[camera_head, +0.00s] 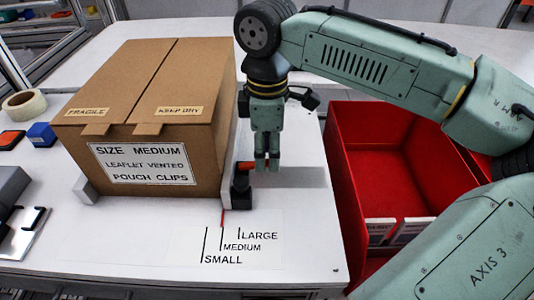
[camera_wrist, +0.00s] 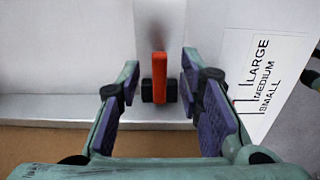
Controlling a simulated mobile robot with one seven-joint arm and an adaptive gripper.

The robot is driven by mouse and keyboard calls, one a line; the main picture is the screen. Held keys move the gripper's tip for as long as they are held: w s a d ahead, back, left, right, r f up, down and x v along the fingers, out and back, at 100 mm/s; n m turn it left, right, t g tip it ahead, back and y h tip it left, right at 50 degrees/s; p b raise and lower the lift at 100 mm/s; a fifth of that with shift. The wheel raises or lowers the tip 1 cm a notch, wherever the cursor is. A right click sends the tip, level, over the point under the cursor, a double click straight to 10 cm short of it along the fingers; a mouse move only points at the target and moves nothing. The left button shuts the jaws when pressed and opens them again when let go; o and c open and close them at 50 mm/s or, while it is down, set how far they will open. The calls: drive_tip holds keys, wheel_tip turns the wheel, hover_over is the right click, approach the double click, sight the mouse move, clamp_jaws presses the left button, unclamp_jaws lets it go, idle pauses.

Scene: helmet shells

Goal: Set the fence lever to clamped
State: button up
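The fence lever (camera_head: 246,165) is a short orange-red bar on a black block (camera_head: 240,190) at the front end of the fence, by the box's right front corner. In the head view it lies roughly level and points right, towards my gripper. The lever also shows in the wrist view (camera_wrist: 159,90), between my fingers. My gripper (camera_head: 267,163) points down, with its fingertips close to the lever's end. In the wrist view my gripper (camera_wrist: 159,78) is open, with a gap on each side of the lever. The fence (camera_wrist: 60,107) is a pale grey strip.
A closed cardboard box (camera_head: 150,110) labelled SIZE MEDIUM stands left of the fence. A size scale (camera_head: 235,247) marked large, medium and small lies in front, with a thin red pointer near it. Red bins (camera_head: 350,190) stand at the right. The tabletop right of my gripper is clear.

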drive_tip(key=shift+f, duration=0.8)
drive_tip(key=shift+c, duration=0.3)
clamp_jaws()
